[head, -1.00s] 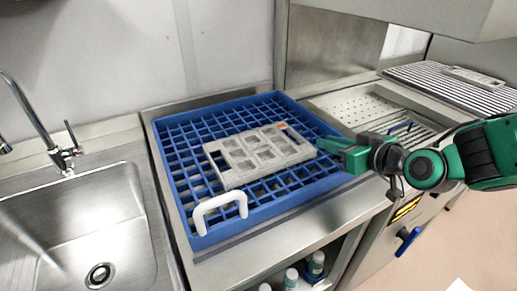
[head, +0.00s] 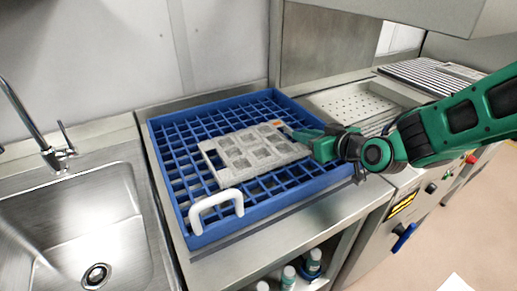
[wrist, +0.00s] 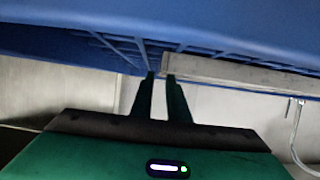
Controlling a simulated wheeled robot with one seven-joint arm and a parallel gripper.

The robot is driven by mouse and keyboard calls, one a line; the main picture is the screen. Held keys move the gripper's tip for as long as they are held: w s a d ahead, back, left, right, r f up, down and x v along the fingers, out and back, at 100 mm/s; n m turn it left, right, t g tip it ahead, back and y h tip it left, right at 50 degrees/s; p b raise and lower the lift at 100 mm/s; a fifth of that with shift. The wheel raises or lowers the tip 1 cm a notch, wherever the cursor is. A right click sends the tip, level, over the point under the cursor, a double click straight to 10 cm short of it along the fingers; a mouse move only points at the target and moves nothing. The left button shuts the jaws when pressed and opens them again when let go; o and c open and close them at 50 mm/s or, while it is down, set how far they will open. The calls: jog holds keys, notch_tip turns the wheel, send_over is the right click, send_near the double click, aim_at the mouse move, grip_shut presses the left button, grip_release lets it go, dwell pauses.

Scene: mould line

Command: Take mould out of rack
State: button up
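The mould (head: 222,168) is a light grey plate with several square cavities. It lies in the blue rack (head: 195,226), tilted a little across its grid, with an orange mark at its far right corner. My gripper (head: 292,132) is at the mould's right end, above the rack's right side. In the wrist view, my two dark fingers (wrist: 160,76) are a narrow gap apart, with pale background between them. Their tips reach the left end of a grey bar, which looks like the mould's edge (wrist: 235,72). Contact at the tips cannot be made out.
A white handle (head: 216,203) stands at the rack's front left. A steel sink (head: 75,225) with a tap (head: 50,155) is on the left. A perforated tray (head: 350,107) lies behind my arm. Bottles (head: 289,275) stand on the shelf below the counter.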

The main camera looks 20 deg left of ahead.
jog(key=x, duration=0.3)
jog(key=shift+w+a+f, duration=0.1)
jog(key=shift+w+a, duration=0.05)
grip_shut()
